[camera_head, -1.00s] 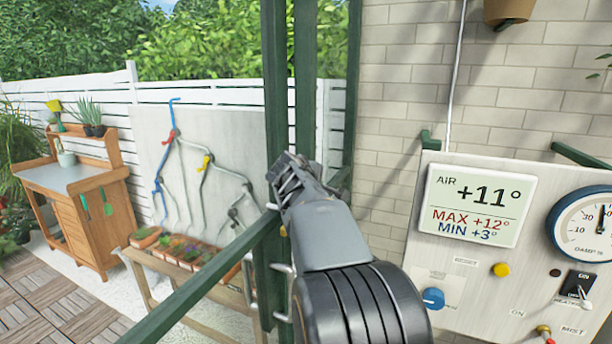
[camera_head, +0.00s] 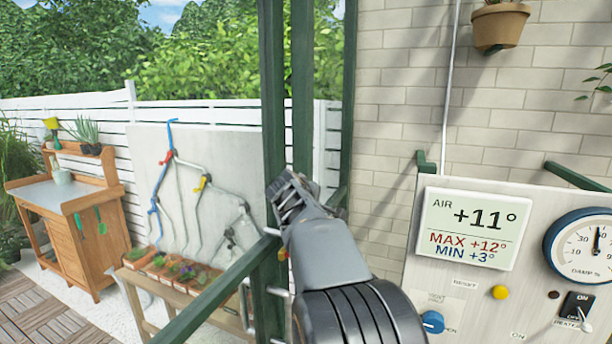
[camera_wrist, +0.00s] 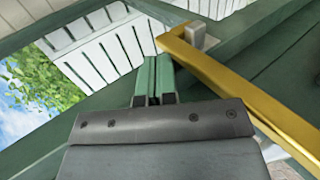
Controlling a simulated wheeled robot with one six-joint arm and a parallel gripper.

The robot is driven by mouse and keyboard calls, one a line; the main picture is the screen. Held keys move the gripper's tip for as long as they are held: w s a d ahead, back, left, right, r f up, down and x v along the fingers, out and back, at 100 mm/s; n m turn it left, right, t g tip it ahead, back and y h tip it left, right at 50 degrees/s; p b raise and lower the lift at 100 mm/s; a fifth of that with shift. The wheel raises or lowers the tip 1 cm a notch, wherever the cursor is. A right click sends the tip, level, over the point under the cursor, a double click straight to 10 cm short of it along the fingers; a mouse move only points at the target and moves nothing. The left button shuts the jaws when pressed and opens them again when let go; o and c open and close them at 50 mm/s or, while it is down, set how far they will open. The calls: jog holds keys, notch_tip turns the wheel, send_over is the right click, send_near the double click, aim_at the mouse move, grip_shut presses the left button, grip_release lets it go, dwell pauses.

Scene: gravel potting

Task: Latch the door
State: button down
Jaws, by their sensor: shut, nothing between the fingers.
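The green-framed door (camera_head: 222,292) has a rail slanting up to green posts in the middle of the head view. My gripper (camera_head: 288,196) is at these posts and hides part of them. In the wrist view my gripper (camera_wrist: 153,78) is shut and empty, its green fingertips together. A yellow latch bar (camera_wrist: 235,88) runs diagonally just right of the fingertips, close to them; I cannot tell whether they touch. A pale grey peg (camera_wrist: 196,36) stands by the bar's upper end. I cannot tell whether the bar is engaged.
A control panel (camera_head: 440,284) with a display and gauge is at the right, before a brick wall (camera_head: 408,110). A hanging pot (camera_head: 500,26) is above it. A wooden potting bench (camera_head: 88,242) and a low table with plants (camera_head: 165,268) stand at the left.

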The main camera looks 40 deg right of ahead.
notch_tip(320, 180, up, 13)
jog(key=p, duration=0.2)
dwell(0.8)
